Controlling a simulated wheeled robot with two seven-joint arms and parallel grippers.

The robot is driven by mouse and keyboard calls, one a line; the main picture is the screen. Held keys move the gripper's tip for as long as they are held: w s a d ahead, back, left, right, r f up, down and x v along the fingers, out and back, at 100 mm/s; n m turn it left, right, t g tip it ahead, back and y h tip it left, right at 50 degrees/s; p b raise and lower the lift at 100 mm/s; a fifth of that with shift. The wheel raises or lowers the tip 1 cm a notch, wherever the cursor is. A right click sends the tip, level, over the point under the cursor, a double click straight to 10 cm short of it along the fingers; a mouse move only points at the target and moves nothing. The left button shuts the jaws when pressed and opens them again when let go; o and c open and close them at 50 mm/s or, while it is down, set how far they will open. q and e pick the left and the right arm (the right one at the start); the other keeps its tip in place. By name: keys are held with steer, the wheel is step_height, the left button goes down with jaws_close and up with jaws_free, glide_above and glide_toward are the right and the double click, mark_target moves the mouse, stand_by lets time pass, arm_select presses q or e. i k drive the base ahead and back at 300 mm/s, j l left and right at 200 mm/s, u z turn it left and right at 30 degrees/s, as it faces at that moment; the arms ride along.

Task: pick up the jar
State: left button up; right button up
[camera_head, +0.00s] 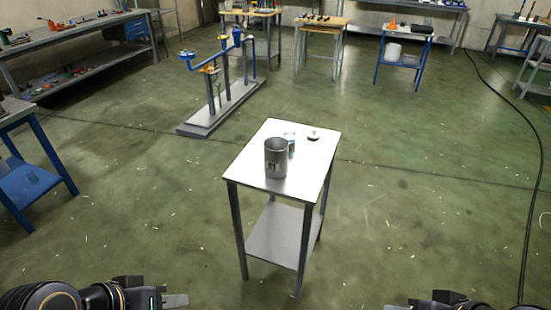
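A grey metal jar (276,160) with a dark label stands upright on the white top of a small table (253,150). A smaller pale container (290,141) stands just behind it to the right, partly hidden by the jar. A small round lid-like piece (313,134) lies near the far right of the tabletop. My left gripper (175,301) is at the bottom left edge, low and well short of the table; its fingers are partly seen and it holds nothing visible. My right gripper (396,307) barely shows at the bottom edge, right of the table, apart from the jar.
The small table has a lower shelf (275,238), which looks empty. A blue pipe stand (215,95) on a grey base is behind left. Workbenches (70,55) line the back and left. A black cable (530,220) runs along the floor at right. Floor around the table is clear.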

mark_target(290, 139)
steer(key=i+l+u, duration=0.15)
steer(key=l, duration=0.2)
steer(key=i+l+u, duration=0.1)
steer(key=l, duration=0.25)
steer(key=i+l+u, duration=0.15)
steer(key=i+l, duration=0.15)
steer(key=i+l+u, duration=0.1)
steer(key=l, duration=0.4)
steer(key=i+l+u, duration=0.15)
steer(key=l, duration=0.25)
steer(key=i+l+u, duration=0.1)
steer(key=l, duration=0.3)
steer(key=i+l+u, duration=0.15)
steer(key=l, duration=0.3)
steer(key=i+j, duration=0.3)
steer(key=i, duration=0.1)
